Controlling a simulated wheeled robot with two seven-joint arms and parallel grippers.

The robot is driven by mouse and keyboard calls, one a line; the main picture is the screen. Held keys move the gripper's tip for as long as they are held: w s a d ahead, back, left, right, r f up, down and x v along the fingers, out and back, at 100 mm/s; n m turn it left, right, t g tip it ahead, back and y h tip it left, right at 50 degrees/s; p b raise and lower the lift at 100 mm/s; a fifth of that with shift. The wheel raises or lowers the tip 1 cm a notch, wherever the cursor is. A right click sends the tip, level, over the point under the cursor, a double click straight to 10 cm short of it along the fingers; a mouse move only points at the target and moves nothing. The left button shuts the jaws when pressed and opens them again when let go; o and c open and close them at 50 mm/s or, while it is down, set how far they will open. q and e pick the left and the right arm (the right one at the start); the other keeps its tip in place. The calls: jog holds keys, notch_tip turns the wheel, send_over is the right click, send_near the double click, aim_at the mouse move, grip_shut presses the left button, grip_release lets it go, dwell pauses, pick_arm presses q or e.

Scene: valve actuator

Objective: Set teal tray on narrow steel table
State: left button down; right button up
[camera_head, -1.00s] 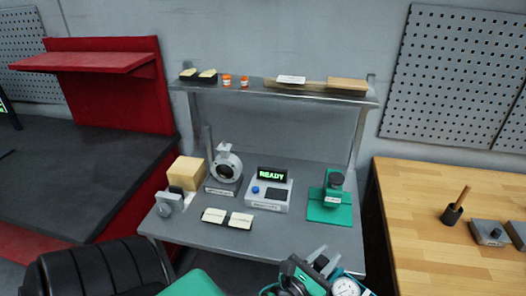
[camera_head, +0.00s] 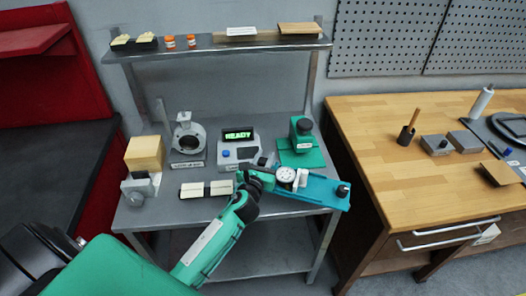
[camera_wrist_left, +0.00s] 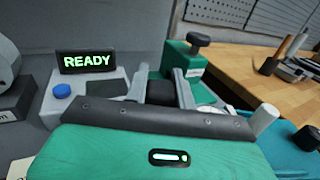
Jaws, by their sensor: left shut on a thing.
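The teal tray (camera_head: 322,192) is over the front right corner of the narrow steel table (camera_head: 160,213), its right end reaching past the table's side. It carries a dial gauge (camera_head: 286,175), a white cylinder (camera_head: 302,178) and a black-knobbed part (camera_head: 342,190). My left gripper (camera_head: 262,176) is shut on the tray's left end. I cannot tell whether the tray touches the tabletop. In the left wrist view my fingers (camera_wrist_left: 158,90) point ahead, and the tray's right part (camera_wrist_left: 296,134) shows, the rest hidden by my wrist. My right gripper is not in view.
A green press (camera_head: 301,145) stands just behind the tray. A wooden bench (camera_head: 400,180) stands close on the right.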

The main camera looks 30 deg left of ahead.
pick_arm(q)
jog(key=w+a, duration=0.1)
jog(key=w, duration=0.1)
jog(key=shift+w+a, duration=0.3)
jog(key=shift+a, duration=0.1)
notch_tip(320, 180, down, 6)
jog(key=b, duration=0.6)
jog(key=shift+r, duration=0.2)
jog(key=shift+f+b, duration=0.45)
jog(key=shift+f, duration=0.05)
jog(key=shift+f+b, duration=0.45)
jog(key=shift+f, duration=0.1)
jog(key=c, duration=1.1)
grip_release()
jog(key=shift+f+y, duration=0.1)
jog(key=shift+y, duration=0.2)
